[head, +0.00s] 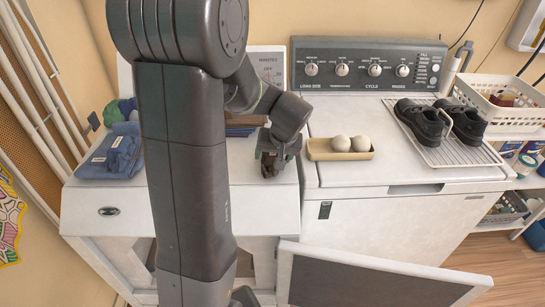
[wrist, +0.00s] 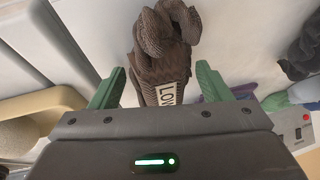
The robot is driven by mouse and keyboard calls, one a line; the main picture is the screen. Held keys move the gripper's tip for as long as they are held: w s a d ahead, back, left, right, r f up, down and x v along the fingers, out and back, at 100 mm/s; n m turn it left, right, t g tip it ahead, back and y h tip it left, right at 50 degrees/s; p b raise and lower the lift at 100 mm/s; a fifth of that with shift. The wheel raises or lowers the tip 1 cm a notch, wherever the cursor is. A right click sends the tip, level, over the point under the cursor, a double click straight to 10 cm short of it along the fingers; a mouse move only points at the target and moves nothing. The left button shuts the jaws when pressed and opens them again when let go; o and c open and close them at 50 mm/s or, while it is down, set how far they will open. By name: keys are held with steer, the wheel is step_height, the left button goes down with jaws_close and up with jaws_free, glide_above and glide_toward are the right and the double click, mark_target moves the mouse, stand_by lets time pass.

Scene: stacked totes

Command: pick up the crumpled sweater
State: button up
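The crumpled sweater (wrist: 165,50) is a dark brown knit bundle with a white label reading "LO" and a partly hidden letter. It lies between the two green fingers of my gripper (wrist: 158,82) in the wrist view, with a narrow gap showing beside each finger. In the head view my gripper (head: 275,150) points down over the right part of the left machine's white top. A little of the brown sweater (head: 269,170) shows under it, mostly hidden by the gripper.
A tan tray (head: 320,155) with two pale balls stands right of my gripper. Folded blue clothes (head: 112,160) lie at left, and brown folded cloth (head: 245,121) lies behind. Black shoes (head: 420,121) stand on a rack at right. An open door (head: 375,280) juts out in front.

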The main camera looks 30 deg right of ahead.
steer(key=c, duration=0.8)
step_height(320, 180, up, 10)
steer(key=shift+r, duration=0.1)
